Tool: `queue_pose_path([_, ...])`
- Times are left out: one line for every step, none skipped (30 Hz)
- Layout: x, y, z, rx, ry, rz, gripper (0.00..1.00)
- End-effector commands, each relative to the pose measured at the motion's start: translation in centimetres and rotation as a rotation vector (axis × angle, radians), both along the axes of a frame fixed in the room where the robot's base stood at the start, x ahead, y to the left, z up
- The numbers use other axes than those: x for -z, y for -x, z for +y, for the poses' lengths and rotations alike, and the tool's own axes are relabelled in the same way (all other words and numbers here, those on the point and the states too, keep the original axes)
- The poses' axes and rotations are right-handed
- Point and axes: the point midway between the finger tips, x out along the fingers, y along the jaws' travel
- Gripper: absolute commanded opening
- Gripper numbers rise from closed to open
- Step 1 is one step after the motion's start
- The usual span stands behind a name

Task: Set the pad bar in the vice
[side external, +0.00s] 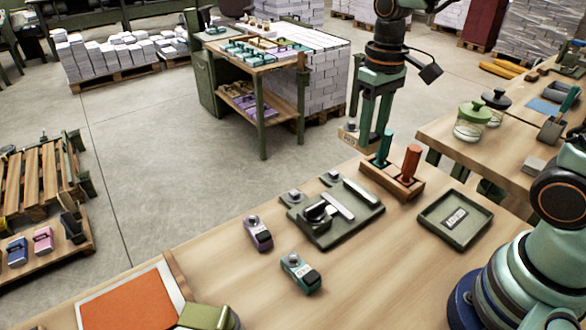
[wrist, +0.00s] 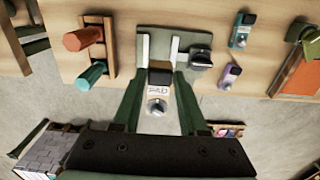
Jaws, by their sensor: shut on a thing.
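My gripper (side external: 369,138) is shut on the pad bar (side external: 350,133), a small tan block with a label and a silver knob. In the wrist view the pad bar (wrist: 158,92) reads "PAD", lies between both fingers and has a dark block at its far end. It is held in the air beyond the table edge. The vice (side external: 333,218) is a green plate with two pale jaws and a dark knob lever, on the bench. In the wrist view the vice (wrist: 157,43) lies just ahead of the held bar, its jaws apart. The bar is not touching the vice.
A wooden rack (side external: 405,187) with teal and orange handles stands beside the vice. A green tray (side external: 478,226) is to its right. Purple (side external: 258,232) and teal (side external: 301,273) stamps stand in front. An orange pad (side external: 133,302) lies at the left. Bench around the stamps is clear.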

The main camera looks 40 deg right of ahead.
Motion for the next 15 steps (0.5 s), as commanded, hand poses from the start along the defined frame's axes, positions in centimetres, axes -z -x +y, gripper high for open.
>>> queue_pose_path([1.4,0.1,0.0,0.0,0.0,0.005,0.0])
queue_pose_path([2.1,0.1,0.0,0.0,0.0,0.006,0.0])
queue_pose_path([3.1,0.1,0.0,0.0,0.0,0.006,0.0])
queue_pose_path([3.8,0.1,0.0,0.0,0.0,0.007,0.0])
queue_pose_path([4.5,0.1,0.0,0.0,0.0,0.006,0.0])
queue_pose_path([5.5,0.1,0.1,0.0,0.0,0.007,0.0])
queue_pose_path([6.2,0.1,0.1,0.0,0.0,0.006,0.0])
queue_pose_path([6.9,0.1,0.1,0.0,0.0,0.006,0.0])
queue_pose_path([7.9,0.1,0.1,0.0,0.0,0.006,0.0])
queue_pose_path([8.5,0.1,0.1,0.0,0.0,0.006,0.0])
queue_pose_path([9.2,0.1,0.1,0.0,0.0,0.006,0.0])
queue_pose_path([9.9,0.1,0.1,0.0,0.0,0.005,0.0])
queue_pose_path([10.4,0.1,0.1,0.0,0.0,0.004,0.0])
queue_pose_path([10.8,0.1,0.1,0.0,0.0,0.004,0.0])
queue_pose_path([11.3,0.0,0.1,0.0,0.0,0.003,0.0])
